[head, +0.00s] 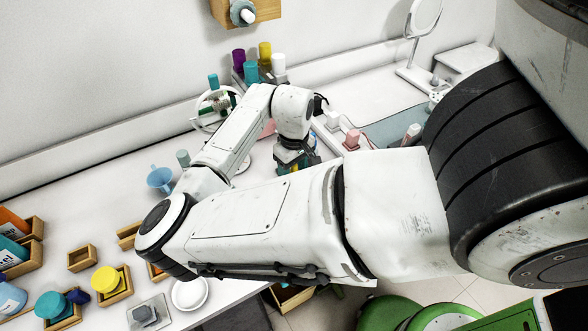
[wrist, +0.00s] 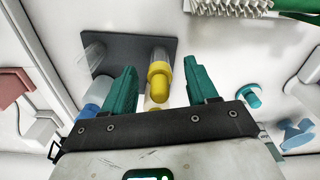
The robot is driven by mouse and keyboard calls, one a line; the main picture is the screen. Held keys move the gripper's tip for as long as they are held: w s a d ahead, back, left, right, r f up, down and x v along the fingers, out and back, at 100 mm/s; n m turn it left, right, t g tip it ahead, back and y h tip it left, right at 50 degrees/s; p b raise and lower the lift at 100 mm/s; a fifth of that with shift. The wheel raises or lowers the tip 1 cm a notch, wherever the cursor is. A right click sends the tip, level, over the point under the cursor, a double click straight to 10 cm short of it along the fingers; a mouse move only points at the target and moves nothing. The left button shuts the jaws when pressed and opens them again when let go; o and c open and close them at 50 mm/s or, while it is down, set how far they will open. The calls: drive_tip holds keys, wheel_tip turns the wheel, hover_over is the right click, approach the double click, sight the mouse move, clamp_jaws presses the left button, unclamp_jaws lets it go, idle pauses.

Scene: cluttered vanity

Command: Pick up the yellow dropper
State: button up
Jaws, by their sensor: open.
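The yellow dropper (wrist: 159,76) shows in the wrist view with a rounded yellow top and a paler lower part. It is over a dark grey holder (wrist: 120,47). My gripper (wrist: 163,72) is open, with one teal finger to each side of the dropper in the picture. I see no contact, and cannot tell whether the dropper lies fully between the fingers in depth. In the head view my arm hides most of the gripper (head: 294,160). A yellow-topped item (head: 265,54) stands at the back there; I cannot tell if it is the same one.
Purple (head: 238,60), teal (head: 251,71) and white (head: 279,64) tops stand close together at the back. A round mirror (head: 213,108) stands left of them. In the wrist view, a clear item (wrist: 93,54) and a blue bottle (wrist: 92,106) are left of the dropper.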

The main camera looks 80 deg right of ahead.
drive_tip(key=shift+f, duration=0.35)
drive_tip(key=shift+c, duration=0.3)
clamp_jaws()
